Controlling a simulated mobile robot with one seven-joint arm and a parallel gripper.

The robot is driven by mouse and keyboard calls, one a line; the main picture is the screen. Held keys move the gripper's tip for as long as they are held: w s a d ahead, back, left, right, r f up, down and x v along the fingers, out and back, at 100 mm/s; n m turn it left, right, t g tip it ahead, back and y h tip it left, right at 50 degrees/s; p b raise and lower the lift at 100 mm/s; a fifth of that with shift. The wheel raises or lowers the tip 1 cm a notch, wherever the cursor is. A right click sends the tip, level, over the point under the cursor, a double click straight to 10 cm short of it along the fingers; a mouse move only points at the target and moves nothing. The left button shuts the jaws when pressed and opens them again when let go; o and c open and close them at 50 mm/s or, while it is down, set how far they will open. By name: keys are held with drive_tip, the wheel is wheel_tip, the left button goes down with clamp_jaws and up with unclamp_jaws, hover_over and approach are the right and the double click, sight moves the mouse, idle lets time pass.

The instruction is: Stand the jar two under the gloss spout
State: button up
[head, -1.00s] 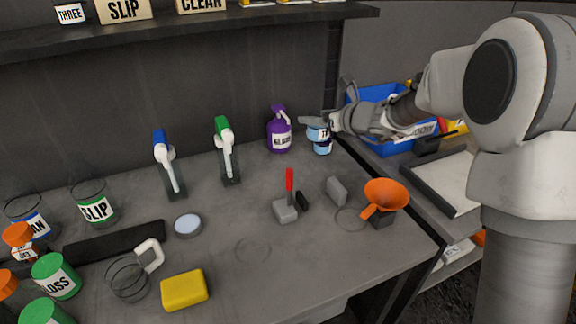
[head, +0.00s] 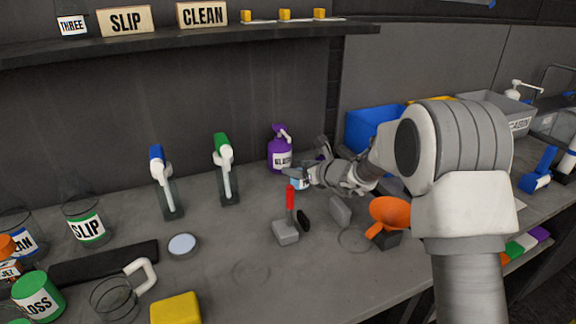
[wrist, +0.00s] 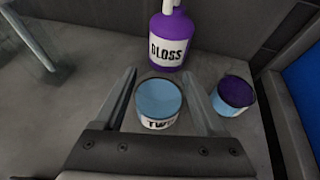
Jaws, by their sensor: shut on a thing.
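The jar two (wrist: 158,103) has a light blue top and a white label reading "TW". My gripper (wrist: 163,88) is shut on it, one finger on each side. In the head view, the jar (head: 299,181) shows partly past my gripper (head: 303,176). The purple gloss bottle (wrist: 172,40), with its white spout (wrist: 168,6), stands just beyond the jar in the wrist view. In the head view, the bottle (head: 281,155) is behind and left of the jar. I cannot tell whether the jar touches the bench.
A second jar with a purple top (wrist: 235,93) stands right of my gripper. A green-topped dispenser (head: 225,170) stands left. A blue bin (head: 368,127) is at the right.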

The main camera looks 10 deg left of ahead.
sight(281, 160)
drive_tip(key=shift+w+a, duration=0.8)
drive_tip(key=shift+a, duration=0.05)
drive_tip(key=x, duration=0.3)
drive_tip(key=shift+w+a, duration=0.15)
drive_tip(key=shift+a, duration=0.05)
drive_tip(key=shift+f, duration=0.2)
drive_tip(key=o, duration=1.5)
drive_tip(key=shift+r, duration=0.1)
